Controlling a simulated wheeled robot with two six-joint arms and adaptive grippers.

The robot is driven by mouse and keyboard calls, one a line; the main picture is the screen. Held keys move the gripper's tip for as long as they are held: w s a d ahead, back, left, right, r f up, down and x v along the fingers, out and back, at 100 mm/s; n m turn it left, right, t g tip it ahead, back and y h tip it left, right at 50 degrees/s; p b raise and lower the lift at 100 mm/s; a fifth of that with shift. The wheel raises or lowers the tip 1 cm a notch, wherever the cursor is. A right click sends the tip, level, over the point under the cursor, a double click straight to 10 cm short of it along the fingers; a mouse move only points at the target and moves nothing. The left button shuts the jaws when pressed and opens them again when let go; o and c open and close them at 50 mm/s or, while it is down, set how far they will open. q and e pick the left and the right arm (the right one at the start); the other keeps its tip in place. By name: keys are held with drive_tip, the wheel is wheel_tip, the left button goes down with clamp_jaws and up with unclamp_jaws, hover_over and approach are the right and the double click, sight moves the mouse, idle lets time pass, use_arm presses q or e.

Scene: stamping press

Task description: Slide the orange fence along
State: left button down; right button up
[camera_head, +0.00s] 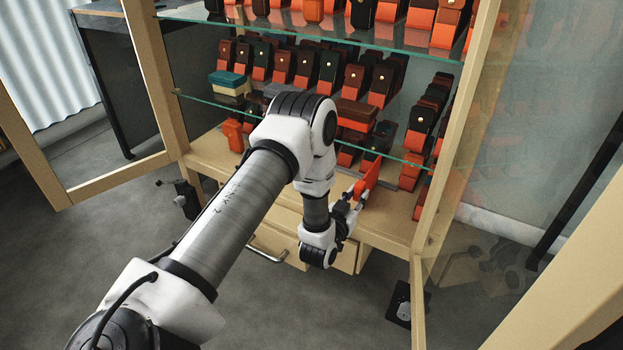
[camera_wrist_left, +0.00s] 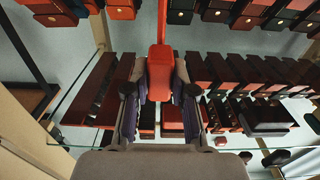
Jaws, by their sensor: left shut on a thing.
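The orange fence (camera_head: 368,178) is a thin upright orange-red piece at the front of the cabinet's wooden base board. It also shows in the left wrist view as an orange-red block (camera_wrist_left: 160,65) between the fingers. My left gripper (camera_head: 354,198) reaches the cabinet from the front and is shut on the fence. In the left wrist view my left gripper (camera_wrist_left: 160,88) has a finger on each side of the block. The fence's lower part is hidden by the gripper in the head view. My right gripper is not in view.
Glass shelves (camera_head: 300,125) carry rows of dark and orange cases close above my arm. An orange piece (camera_head: 233,135) stands at the base's left. An open framed door (camera_head: 60,190) is at left, and a glass door at right. A drawer handle (camera_head: 262,252) is below.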

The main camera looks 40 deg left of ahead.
use_arm(q)
drive_tip(key=shift+s+a+r+p, duration=0.1)
drive_tip(key=shift+s+a+p, duration=0.3)
drive_tip(key=shift+a, duration=0.9)
drive_tip(key=shift+s+a+r+p, duration=0.15)
drive_tip(key=shift+a+p, duration=0.45)
drive_tip(key=shift+a, duration=0.65)
drive_tip(key=shift+s+a+p, duration=0.35)
drive_tip(key=shift+a+p, duration=0.15)
drive_tip(key=shift+a, duration=0.8)
drive_tip(key=shift+s+a+p, duration=0.2)
drive_tip(key=shift+a+p, duration=0.1)
drive_tip(key=shift+a, duration=0.6)
drive_tip(key=shift+s+a+p, duration=0.25)
drive_tip(key=shift+a, duration=0.7)
drive_tip(key=shift+s+a+p, duration=0.2)
drive_tip(key=shift+a+p, duration=0.1)
drive_tip(key=shift+a, duration=0.6)
drive_tip(key=c, duration=0.9)
unclamp_jaws()
drive_tip(key=shift+f, duration=0.1)
drive_tip(key=shift+s, duration=0.25)
drive_tip(key=v, duration=1.1)
drive_tip(key=shift+s+d, duration=0.25)
drive_tip(key=shift+s, duration=0.05)
